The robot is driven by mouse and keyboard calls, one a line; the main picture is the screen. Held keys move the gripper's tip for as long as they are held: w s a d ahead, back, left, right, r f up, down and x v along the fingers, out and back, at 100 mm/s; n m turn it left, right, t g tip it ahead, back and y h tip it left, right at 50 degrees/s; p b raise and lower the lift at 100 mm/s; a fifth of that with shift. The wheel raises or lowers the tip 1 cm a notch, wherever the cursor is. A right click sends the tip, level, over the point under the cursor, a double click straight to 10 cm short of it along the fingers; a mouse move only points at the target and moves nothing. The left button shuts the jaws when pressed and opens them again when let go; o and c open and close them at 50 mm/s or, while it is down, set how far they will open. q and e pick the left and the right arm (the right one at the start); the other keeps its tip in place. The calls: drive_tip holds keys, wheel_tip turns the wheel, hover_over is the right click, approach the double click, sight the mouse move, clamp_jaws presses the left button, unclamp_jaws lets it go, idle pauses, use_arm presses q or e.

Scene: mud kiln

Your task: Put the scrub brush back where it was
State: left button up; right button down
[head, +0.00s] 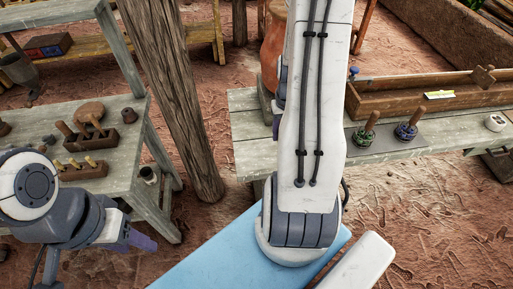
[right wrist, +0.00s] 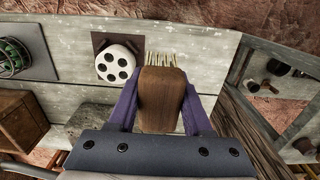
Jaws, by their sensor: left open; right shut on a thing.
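The scrub brush (right wrist: 160,97), a brown wooden block with pale bristles at its far end, is between the two purple fingers of my right gripper (right wrist: 160,118) in the right wrist view. The gripper is shut on it, and the brush appears over the grey plank bench (right wrist: 75,68). In the head view, my right arm hides the right gripper and brush. My left gripper (head: 141,240) is open at the lower left of the head view, in front of the left table, with no object seen in it.
A white disc with dark holes (right wrist: 119,62) lies on a small dark square beside the brush. In the head view, a green-based tool (head: 363,134) and a blue-based tool (head: 406,131) stand on a dark mat. A wooden post (head: 178,100) stands between the tables.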

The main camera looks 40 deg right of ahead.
drive_tip(key=w+a+f, duration=0.1)
drive_tip(key=w, duration=0.1)
drive_tip(key=w+a+f, duration=0.2)
drive_tip(key=w+a+f+p, duration=0.1)
drive_tip(key=w+a+f, duration=0.1)
drive_tip(key=shift+w, duration=0.25)
wheel_tip(320, 180, down, 3)
drive_tip(key=shift+f+p, duration=0.15)
drive_tip(key=shift+p, duration=0.3)
drive_tip(key=shift+f, duration=0.3)
drive_tip(key=shift+f, duration=0.15)
drive_tip(key=shift+c, duration=1.6)
unclamp_jaws()
drive_tip(key=shift+w+r, duration=0.1)
drive_tip(key=shift+r, duration=0.25)
wheel_tip(320, 180, up, 12)
drive_tip(key=b, duration=0.1)
drive_tip(key=shift+f, duration=0.15)
